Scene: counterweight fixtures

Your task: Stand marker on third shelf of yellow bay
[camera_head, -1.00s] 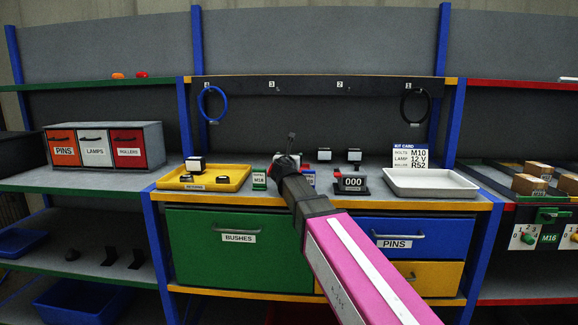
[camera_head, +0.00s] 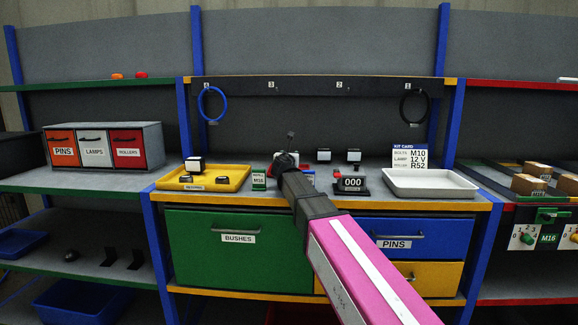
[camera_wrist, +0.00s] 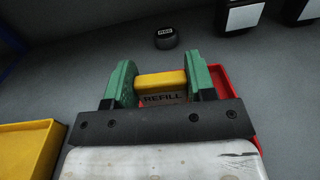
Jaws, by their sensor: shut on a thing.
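My gripper (camera_wrist: 160,84) has green fingers and is shut on a yellow block marked REFILL (camera_wrist: 162,80), probably the marker, in the wrist view. A red surface (camera_wrist: 228,90) shows behind and beside the fingers; I cannot tell whether the block touches it. In the head view my wrist hides the fingers and block above the middle worktop. The yellow-edged bay stands in the centre, with a worktop (camera_head: 350,202) and a low shelf (camera_head: 235,294) beneath the drawers.
On the worktop are a yellow tray (camera_head: 235,183) at left, a 000 counter (camera_head: 352,184) and a white tray (camera_head: 430,193) at right. Blue (camera_head: 212,90) and black (camera_head: 402,105) rings hang behind. Blue posts (camera_head: 167,250) bound the bay.

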